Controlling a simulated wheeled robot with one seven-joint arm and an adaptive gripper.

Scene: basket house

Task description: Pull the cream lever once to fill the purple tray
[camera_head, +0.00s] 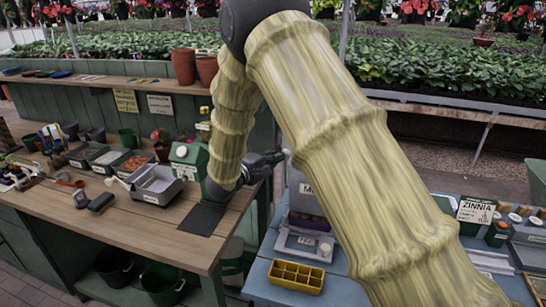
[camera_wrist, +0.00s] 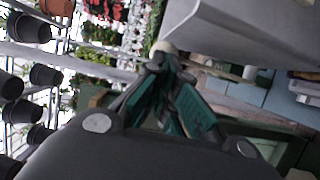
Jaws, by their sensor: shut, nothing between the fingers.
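A grey dispenser (camera_head: 304,190) stands on the blue table, largely hidden behind my arm. A pale cream knob, seemingly the lever's end (camera_wrist: 163,47), shows right at my fingertips in the wrist view. I cannot tell whether they touch. My gripper (camera_head: 280,157) is shut and empty at the dispenser's upper left; its closed fingers also show in the wrist view (camera_wrist: 160,66). A purple tray (camera_head: 309,222) appears as a dark strip low at the dispenser, partly hidden by my arm.
A yellow cell tray (camera_head: 296,276) sits at the blue table's front. The wooden bench (camera_head: 130,225) at left holds grey bins (camera_head: 156,185), pots and tools. Seed packets (camera_head: 476,210) stand at right. Plant beds line the back.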

